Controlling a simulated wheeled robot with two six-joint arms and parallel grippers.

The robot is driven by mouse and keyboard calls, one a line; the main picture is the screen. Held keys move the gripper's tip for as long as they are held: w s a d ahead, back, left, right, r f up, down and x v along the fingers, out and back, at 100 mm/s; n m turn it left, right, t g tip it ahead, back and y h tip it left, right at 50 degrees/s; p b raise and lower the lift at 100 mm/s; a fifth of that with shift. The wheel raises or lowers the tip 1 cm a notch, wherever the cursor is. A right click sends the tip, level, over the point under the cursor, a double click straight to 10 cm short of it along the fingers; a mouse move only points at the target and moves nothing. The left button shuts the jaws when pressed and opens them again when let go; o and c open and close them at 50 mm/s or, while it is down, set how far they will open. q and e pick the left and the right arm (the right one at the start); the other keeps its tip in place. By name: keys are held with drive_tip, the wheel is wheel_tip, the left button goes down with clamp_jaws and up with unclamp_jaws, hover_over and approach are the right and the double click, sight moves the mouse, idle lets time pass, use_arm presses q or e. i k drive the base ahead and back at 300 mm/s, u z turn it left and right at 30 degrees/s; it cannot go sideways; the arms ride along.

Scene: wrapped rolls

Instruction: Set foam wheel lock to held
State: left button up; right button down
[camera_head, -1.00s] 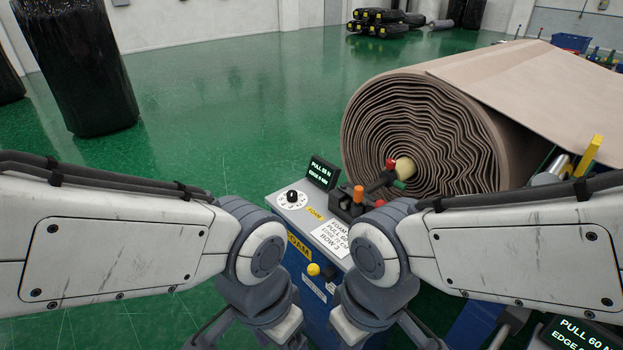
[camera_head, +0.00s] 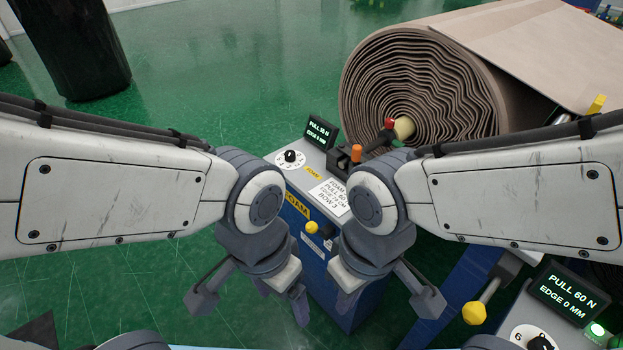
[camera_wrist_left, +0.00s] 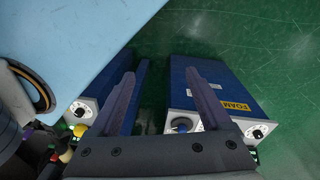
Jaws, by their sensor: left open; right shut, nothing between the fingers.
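The blue foam cabinet (camera_head: 300,215) stands in front of me, with a yellow FOAM label, a white dial (camera_head: 290,157) with a black knob, and an orange-topped lever (camera_head: 356,153). A yellow knob (camera_head: 311,227) and a dark knob (camera_head: 328,231) sit on its front. I cannot tell which control is the wheel lock. My left gripper (camera_head: 282,302) is open and empty at the cabinet's lower left; in the left wrist view its fingers (camera_wrist_left: 163,85) spread before the cabinet (camera_wrist_left: 222,90), apart from it as far as I can tell. My right gripper (camera_head: 345,304) is shut and empty, partly covering the cabinet.
A large brown roll (camera_head: 425,95) lies behind the cabinet. A second panel (camera_head: 565,300) with a display, dial and green light is at lower right, beside a yellow-ended lever (camera_head: 474,313). A black wrapped roll (camera_head: 75,50) stands at upper left.

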sight(312, 227)
drive_tip(key=u, duration=0.05)
drive_tip(key=k, duration=0.5)
drive_tip(key=u, duration=1.4)
drive_tip(key=i, duration=0.95)
drive_tip(key=z, duration=2.45)
drive_tip(key=i, duration=0.5)
drive_tip(key=u, duration=0.05)
